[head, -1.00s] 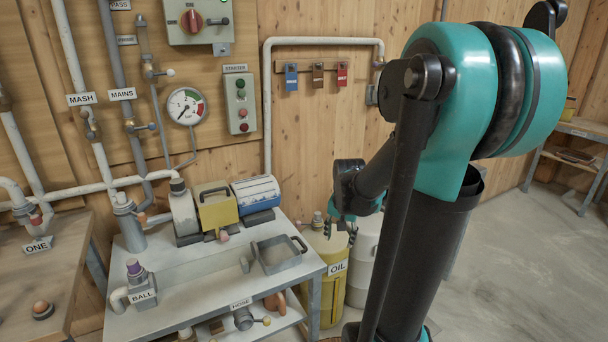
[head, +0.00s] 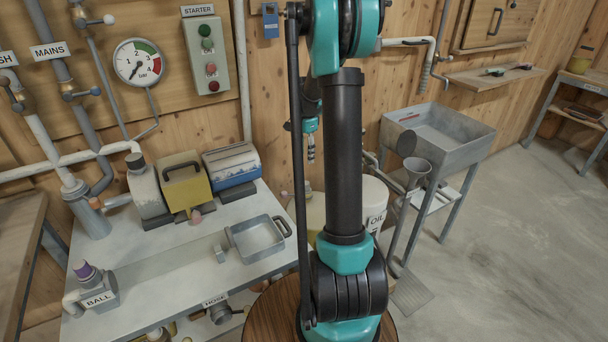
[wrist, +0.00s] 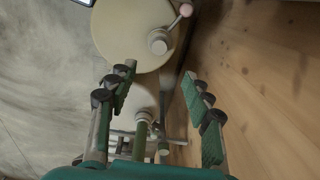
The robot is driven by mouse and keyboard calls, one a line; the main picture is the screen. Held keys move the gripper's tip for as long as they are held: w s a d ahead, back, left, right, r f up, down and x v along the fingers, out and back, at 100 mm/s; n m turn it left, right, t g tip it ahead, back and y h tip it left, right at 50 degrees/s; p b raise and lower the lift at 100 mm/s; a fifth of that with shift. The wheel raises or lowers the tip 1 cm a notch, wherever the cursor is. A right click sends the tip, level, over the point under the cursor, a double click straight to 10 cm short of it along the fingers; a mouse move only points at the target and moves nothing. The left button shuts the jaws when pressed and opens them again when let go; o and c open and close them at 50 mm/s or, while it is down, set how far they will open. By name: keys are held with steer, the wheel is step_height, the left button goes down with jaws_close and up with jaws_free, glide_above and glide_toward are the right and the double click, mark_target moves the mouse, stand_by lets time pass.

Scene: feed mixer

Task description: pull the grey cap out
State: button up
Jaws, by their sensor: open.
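A grey round fitting that may be the grey cap (wrist: 157,42) shows in the wrist view on the pale round top of a drum (wrist: 118,28). A second grey round end (wrist: 144,117) shows lower, on a green stem between the fingers; I cannot tell which is the cap. My gripper (wrist: 160,92) has its two fingers wide apart, with nothing held between them. In the head view my gripper (head: 310,148) hangs near the wooden wall, above the drums. My arm hides part of the drums there.
A table with a grey tray (head: 258,238), a yellow-and-grey machine (head: 184,182) and a BALL valve (head: 97,290) stands at left. A metal sink (head: 440,125) and funnel (head: 416,172) stand at right. A round wooden top (head: 270,312) is close in front.

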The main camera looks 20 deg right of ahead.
mark_target(306, 183)
step_height(306, 183, down, 15)
steer(key=shift+r, duration=0.1)
steer(key=shift+s, duration=0.1)
stand_by(0.3)
jaws_close()
stand_by(0.5)
